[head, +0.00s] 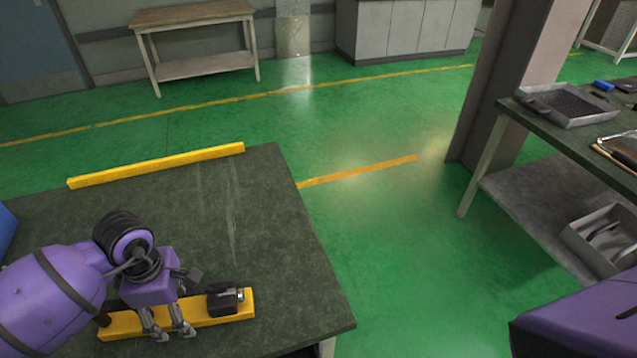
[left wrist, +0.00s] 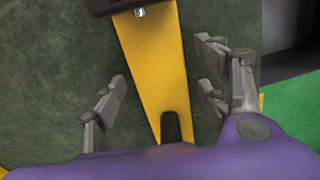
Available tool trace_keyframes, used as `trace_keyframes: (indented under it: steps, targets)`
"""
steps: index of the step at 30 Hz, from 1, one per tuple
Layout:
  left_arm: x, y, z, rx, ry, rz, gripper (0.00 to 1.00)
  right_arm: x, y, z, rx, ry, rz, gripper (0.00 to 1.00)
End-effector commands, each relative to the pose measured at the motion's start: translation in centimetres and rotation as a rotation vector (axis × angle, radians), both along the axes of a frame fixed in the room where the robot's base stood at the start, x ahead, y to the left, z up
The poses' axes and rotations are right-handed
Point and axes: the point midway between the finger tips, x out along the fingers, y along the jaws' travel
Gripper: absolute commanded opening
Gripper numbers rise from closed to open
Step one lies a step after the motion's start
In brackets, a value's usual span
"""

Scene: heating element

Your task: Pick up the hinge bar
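A yellow bar with dark fittings (head: 205,308), which I take as the hinge bar, lies flat near the front of the dark table. A black block with a metal pin (head: 225,299) sits at its right end. The bar also shows in the left wrist view (left wrist: 152,62), running between the fingers. My left gripper (head: 172,333) is over the bar, open; it also shows in the left wrist view (left wrist: 160,88), with fingers on both sides, apart from the bar. My right gripper is out of view.
A plain yellow bar (head: 155,166) lies along the back edge of the dark table (head: 275,250). The tabletop between is clear. At right, another table (head: 545,128) holds a grey tray (head: 567,105) and tools, with a bin (head: 600,238) on its lower shelf.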

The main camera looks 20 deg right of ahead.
Motion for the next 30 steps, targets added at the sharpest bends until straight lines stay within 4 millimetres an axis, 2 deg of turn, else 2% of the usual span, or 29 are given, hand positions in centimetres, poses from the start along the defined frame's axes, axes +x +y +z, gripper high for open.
trace_keyframes:
  steps: [2,14,26,30]
  targets:
    - [0.01,0.00,0.03,0.000,0.000,0.000,0.54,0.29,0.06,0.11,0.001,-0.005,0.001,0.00]
    - [0.01,0.00,0.06,0.000,0.000,0.000,0.02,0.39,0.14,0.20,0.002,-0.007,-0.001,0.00]
    - [0.13,-0.05,0.32,-0.002,-0.004,0.000,0.00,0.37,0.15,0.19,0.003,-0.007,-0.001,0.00]
    - [0.14,-0.07,0.96,-0.003,-0.004,-0.001,0.00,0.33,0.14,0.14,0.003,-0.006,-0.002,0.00]
